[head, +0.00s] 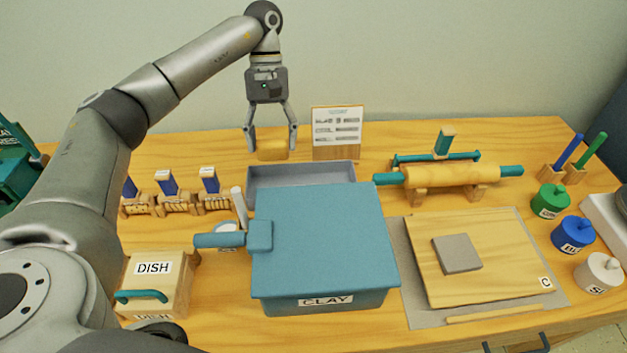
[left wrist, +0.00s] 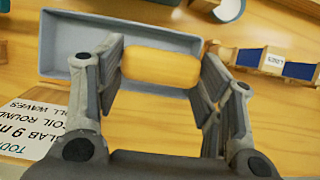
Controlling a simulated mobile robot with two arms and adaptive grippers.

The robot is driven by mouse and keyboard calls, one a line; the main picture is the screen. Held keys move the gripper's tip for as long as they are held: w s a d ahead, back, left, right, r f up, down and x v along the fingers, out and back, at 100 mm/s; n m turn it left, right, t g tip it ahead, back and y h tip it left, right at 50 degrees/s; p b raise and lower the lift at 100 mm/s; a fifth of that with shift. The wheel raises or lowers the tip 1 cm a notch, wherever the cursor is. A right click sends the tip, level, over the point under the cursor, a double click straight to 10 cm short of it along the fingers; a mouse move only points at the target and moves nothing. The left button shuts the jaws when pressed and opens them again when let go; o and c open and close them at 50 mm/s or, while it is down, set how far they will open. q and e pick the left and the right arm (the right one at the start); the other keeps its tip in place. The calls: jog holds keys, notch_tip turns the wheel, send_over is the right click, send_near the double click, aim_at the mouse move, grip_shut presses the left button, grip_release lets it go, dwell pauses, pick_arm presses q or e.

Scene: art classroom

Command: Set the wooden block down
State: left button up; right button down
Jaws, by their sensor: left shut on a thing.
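The wooden block (head: 272,151) is a small, yellowish piece with rounded edges. My left gripper (head: 271,146) points down at the back of the table, its two fingers shut on the block's ends. In the left wrist view the block (left wrist: 160,67) spans the gap between the finger pads and covers part of the grey tray behind it. In the head view it shows just behind the tray; I cannot tell whether its underside touches the table. My right gripper is not in view.
The grey tray (head: 301,176) is in front of the block, behind the blue CLAY box (head: 325,240). A printed card (head: 337,125) stands close to the right. A rolling pin (head: 450,175) rests on supports farther right. Bare tabletop (head: 215,150) lies left of the gripper.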

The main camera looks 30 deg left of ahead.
aim_at(276, 159)
pick_arm(q)
jog(key=shift+f, duration=0.45)
jog(key=shift+f+b, duration=0.25)
jog(key=shift+b, duration=0.05)
notch_tip(276, 159, down, 5)
jog(key=shift+w+f, duration=0.15)
jog(key=shift+f, duration=0.05)
jog(key=shift+f+p, duration=0.3)
jog(key=shift+f, duration=0.25)
notch_tip(276, 159, down, 2)
jog(key=shift+f, duration=0.55)
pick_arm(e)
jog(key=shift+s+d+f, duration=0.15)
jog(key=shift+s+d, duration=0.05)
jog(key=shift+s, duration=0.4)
